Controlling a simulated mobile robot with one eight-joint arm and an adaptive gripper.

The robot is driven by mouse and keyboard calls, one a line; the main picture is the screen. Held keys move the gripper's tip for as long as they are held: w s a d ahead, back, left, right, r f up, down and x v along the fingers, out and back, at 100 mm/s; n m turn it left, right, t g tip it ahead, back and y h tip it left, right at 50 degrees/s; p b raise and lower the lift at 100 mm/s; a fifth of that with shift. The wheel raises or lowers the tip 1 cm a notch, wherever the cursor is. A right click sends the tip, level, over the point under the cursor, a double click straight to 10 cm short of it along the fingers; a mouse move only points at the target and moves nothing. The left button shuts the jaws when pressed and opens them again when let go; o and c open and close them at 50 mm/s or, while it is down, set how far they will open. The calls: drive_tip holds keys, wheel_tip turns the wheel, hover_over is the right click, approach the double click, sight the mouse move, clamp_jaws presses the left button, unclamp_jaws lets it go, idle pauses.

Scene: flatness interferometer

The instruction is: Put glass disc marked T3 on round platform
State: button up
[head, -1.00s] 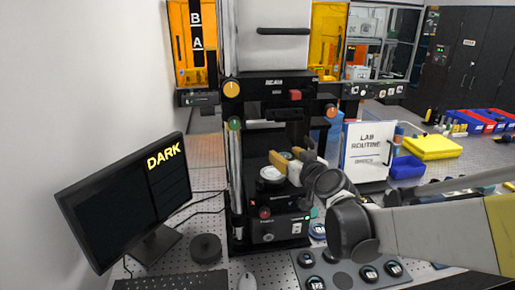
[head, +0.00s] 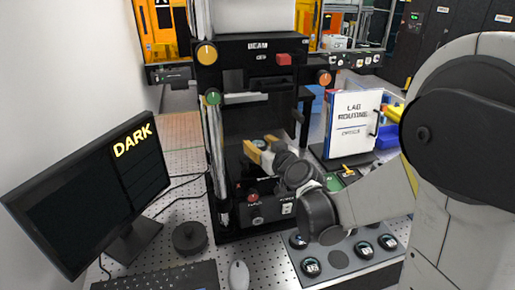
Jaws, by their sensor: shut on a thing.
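My gripper (head: 260,150), with tan fingers, reaches into the open bay of the black interferometer (head: 232,205) from the right. It is shut on a small disc (head: 262,143), which shows only as a sliver between the fingertips. Its marking cannot be read, so I cannot tell from the picture that it is T3. The round platform is hidden behind the fingers and wrist, so I cannot tell whether the disc touches it.
A grey tray (head: 340,281) at the front right holds several round discs and a plain dark round spot. A monitor (head: 85,200) reading DARK, a keyboard (head: 155,278), a mouse (head: 238,275) and a black knob (head: 190,238) stand left. A LAB ROUTINE board (head: 354,125) stands right.

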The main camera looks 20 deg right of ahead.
drive_tip(key=shift+f, duration=0.45)
drive_tip(key=shift+f, duration=0.2)
drive_tip(key=o, duration=1.1)
drive_tip(key=shift+w, duration=0.1)
drive_tip(key=shift+o, duration=0.2)
drive_tip(key=shift+r, duration=0.15)
